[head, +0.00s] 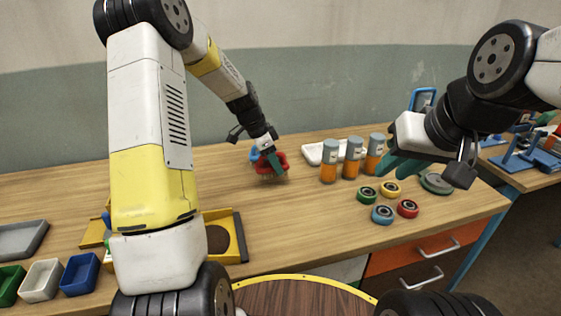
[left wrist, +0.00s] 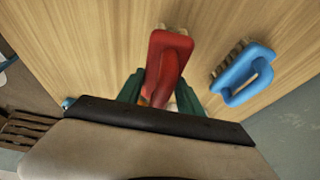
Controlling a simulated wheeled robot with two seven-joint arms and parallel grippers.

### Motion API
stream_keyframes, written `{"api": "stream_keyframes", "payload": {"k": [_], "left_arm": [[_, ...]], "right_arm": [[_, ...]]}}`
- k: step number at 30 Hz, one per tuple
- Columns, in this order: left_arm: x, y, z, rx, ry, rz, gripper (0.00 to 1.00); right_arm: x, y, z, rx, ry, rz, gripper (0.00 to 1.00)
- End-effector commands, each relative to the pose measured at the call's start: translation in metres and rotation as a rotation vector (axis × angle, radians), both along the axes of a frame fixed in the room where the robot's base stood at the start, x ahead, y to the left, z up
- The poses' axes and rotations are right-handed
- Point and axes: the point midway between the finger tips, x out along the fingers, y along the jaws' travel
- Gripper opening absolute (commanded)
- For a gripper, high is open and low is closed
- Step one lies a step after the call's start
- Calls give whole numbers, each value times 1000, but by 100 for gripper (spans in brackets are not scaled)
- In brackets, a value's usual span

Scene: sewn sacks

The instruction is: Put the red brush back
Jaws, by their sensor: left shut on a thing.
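The red brush (head: 277,164) is at the back middle of the table in the head view, below my left gripper (head: 268,158). In the left wrist view the red brush (left wrist: 167,55) lies between the two green fingers of my left gripper (left wrist: 160,95), which is shut on its handle. Its bristles show at the far end. I cannot tell whether the brush touches the table. My right gripper (head: 400,164) hangs at the right, over the table's right part, apart from the brush. Its fingers overlap, so its opening is unclear.
A blue brush (left wrist: 243,75) lies beside the red one. Several orange-and-grey jars (head: 328,162) and a white tray (head: 313,153) stand to the right, with several coloured rings (head: 382,214) in front. A yellow tray (head: 240,236) and small bins (head: 80,274) are front left. The middle table is clear.

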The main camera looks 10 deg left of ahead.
Motion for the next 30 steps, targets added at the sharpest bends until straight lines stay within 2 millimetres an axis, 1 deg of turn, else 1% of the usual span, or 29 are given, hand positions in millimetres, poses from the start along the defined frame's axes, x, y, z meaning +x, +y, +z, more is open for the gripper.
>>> {"api": "stream_keyframes", "payload": {"k": [1,3,7,12,14,25,26,28,29,30], "left_arm": [[7,1,0,0,-2,-1,0],[12,3,-1,1,-1,-1,0],[14,4,-7,1,1,-1,0],[13,4,-30,0,2,-1,0],[13,4,-36,0,2,-2,0],[13,4,-40,0,0,-1,0],[13,4,-39,0,0,-1,49],[13,4,-39,0,0,-1,63],[13,4,-39,0,0,-1,65],[13,4,-39,0,0,-1,65]], "right_arm": [[0,0,0,0,0,0,26],[0,0,0,0,0,0,26],[0,0,0,0,0,0,26],[0,0,0,0,0,0,26],[0,0,0,0,0,0,26],[0,0,0,0,0,0,26],[0,0,0,0,0,0,26],[0,0,0,0,0,0,26],[0,0,0,0,0,0,26],[0,0,0,0,0,0,26]]}}
